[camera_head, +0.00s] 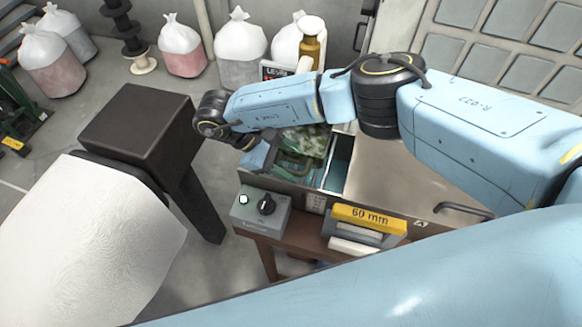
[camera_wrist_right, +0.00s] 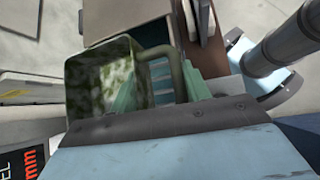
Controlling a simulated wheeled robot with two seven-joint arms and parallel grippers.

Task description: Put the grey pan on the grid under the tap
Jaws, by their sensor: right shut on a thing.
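The grey pan, as far as I can tell, is the open box-like vessel with mottled green and white inside (camera_head: 312,138). It also shows in the right wrist view (camera_wrist_right: 100,88), with a curved handle (camera_wrist_right: 176,68) on its side. My right gripper (camera_head: 288,165) has green fingers, one on each side of this handle, and is shut on it. The pan is over or beside the open teal-lined end of a metal tank (camera_head: 338,165); I cannot tell whether it touches anything. A striped part behind the handle (camera_wrist_right: 160,75) may be the grid. I cannot make out the tap clearly. My left gripper is not in view.
A grey switch box (camera_head: 250,212) with a dark knob and a yellow "60 mm" block (camera_head: 370,218) stand at the front. A broad metal cover (camera_head: 400,180) with a handle lies right. Filled sacks (camera_head: 240,50) stand along the back wall.

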